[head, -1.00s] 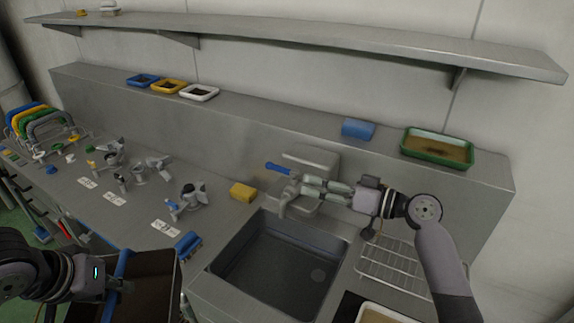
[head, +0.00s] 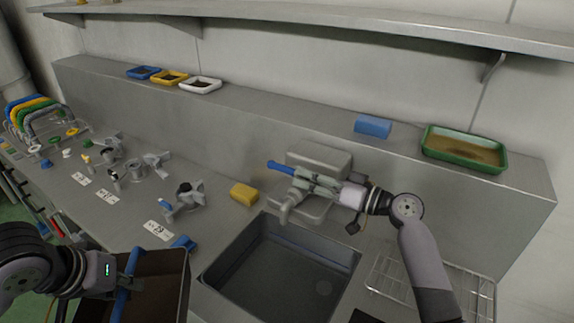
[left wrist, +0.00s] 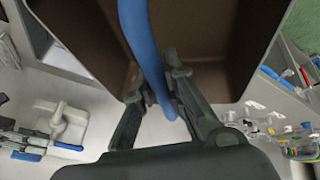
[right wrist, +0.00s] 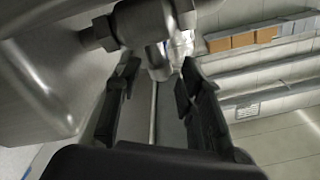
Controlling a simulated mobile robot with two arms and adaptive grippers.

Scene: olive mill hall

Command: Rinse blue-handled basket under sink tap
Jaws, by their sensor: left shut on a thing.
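The basket (head: 165,272) is a dark brown, open box at the lower left, left of the sink basin (head: 270,268). Its blue handle (head: 121,298) crosses the left wrist view (left wrist: 143,42). My left gripper (left wrist: 160,88) is shut on this handle; the basket looks empty where I see inside. The metal tap (head: 287,208) with a blue lever (head: 280,168) stands behind the basin. My right gripper (head: 314,184) is at the tap, fingers apart. In the right wrist view, tap metal (right wrist: 155,25) lies just beyond the fingertips (right wrist: 160,78); contact is unclear. I see no water running.
A yellow sponge (head: 243,193) lies left of the tap. A wire rack (head: 390,275) is right of the basin. Metal parts (head: 185,200) and a brush (head: 183,243) lie on the left counter. The ledge holds a blue block (head: 373,126) and a green tray (head: 430,150).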

